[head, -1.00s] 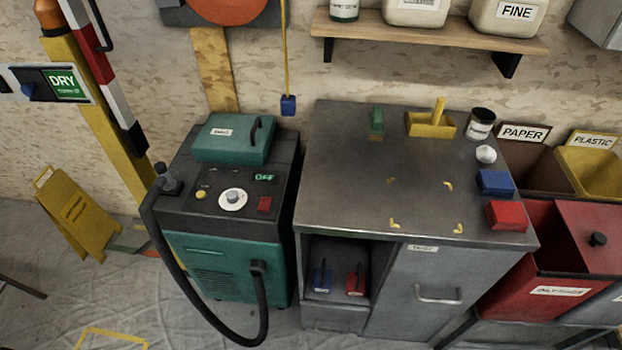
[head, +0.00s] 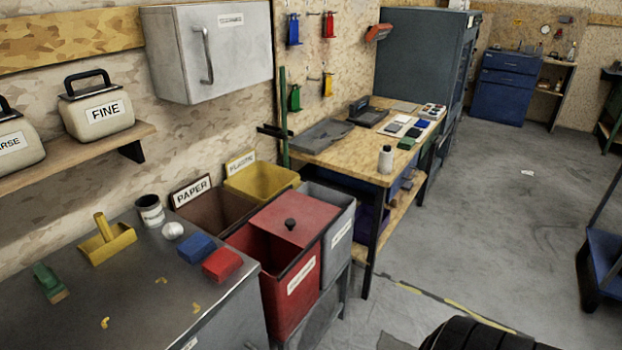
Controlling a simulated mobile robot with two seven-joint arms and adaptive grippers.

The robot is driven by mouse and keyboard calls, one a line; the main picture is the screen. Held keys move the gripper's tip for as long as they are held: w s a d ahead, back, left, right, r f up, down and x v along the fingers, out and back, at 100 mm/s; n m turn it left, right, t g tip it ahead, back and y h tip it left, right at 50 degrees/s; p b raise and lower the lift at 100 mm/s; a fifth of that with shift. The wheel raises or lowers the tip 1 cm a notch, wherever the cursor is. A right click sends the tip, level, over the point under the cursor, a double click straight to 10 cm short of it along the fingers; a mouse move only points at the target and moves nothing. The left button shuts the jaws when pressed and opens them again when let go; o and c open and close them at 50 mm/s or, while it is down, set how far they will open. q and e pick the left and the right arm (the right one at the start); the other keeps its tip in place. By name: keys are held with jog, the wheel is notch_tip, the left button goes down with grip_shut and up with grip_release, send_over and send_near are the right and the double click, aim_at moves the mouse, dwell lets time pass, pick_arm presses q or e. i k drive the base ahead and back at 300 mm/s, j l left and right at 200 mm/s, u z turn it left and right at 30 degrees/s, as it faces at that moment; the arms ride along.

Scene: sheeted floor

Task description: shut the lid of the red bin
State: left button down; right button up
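The red bin (head: 291,296) stands just right of the grey metal cabinet, with a white label on its front. An opening into the dark red inside (head: 253,249) shows on the left, toward the cabinet. I cannot tell whether the lid is slid or hinged. Neither of my grippers is in view.
Brown PAPER (head: 208,212) and yellow PLASTIC (head: 268,182) bins stand behind; a grey bin (head: 337,240) adjoins on the right. A wooden workbench (head: 345,155) stands beyond. Open floor (head: 480,230) is at right.

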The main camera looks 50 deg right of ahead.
aim_at(297, 218)
jog(key=z, duration=1.45)
